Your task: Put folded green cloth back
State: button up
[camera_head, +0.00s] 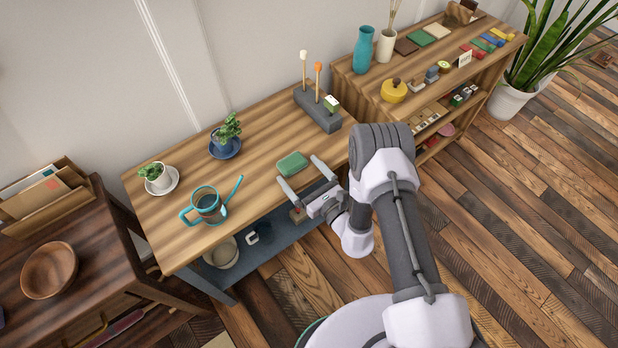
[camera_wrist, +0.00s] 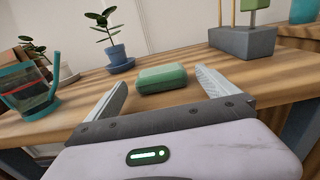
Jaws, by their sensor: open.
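A small folded green cloth (camera_head: 291,164) lies flat on the wooden table (camera_head: 262,128), near its front edge. In the wrist view the cloth (camera_wrist: 162,78) sits just ahead of my gripper, between the lines of the two fingers. My gripper (camera_head: 300,173) is open and empty at the table's front edge; its fingers point toward the cloth, one on each side. On top of the shelf unit (camera_head: 346,73) at the right, brown, green and cream flat squares lie in a row, the green square (camera_head: 421,38) in the middle.
A teal vase (camera_head: 363,50), a yellow lidded pot (camera_head: 394,91) and small items crowd the shelf unit. Table wood around the cloth is clear.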

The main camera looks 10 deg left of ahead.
jog(key=p+v, duration=0.2)
jog(key=v, duration=0.6)
jog(key=a+r+n+g+y, duration=0.3)
jog(key=r+n+g, duration=0.1)
jog(key=r, duration=0.5)
jog(key=a+r+n+g+y, duration=0.2)
jog(key=r+n+g, duration=0.15)
jog(key=r, duration=0.55)
jog(key=s+r+n+g+h, duration=0.2)
jog(key=s+r+n+g, duration=0.65)
jog(key=r, duration=0.35)
jog(key=s+d+r+n+t+h, duration=0.1)
jog(key=s+d+r+n+h, duration=0.25)
jog(key=s+d+h, duration=0.4)
jog(key=d+r+n+t+h, duration=0.1)
jog(key=d+r+t+h, duration=0.1)
jog(key=d, duration=0.5)
jog(key=d+r+n+t+h, duration=0.1)
jog(key=d+r+t+h, duration=0.1)
jog(key=d+t+h, duration=0.3)
jog(key=s+d+t, duration=0.1)
jog(key=d+t, duration=0.1)
jog(key=d, duration=0.1)
jog(key=shift+d+r, duration=0.2)
jog(key=shift+r, duration=0.1)
jog(key=shift+a, duration=0.1)
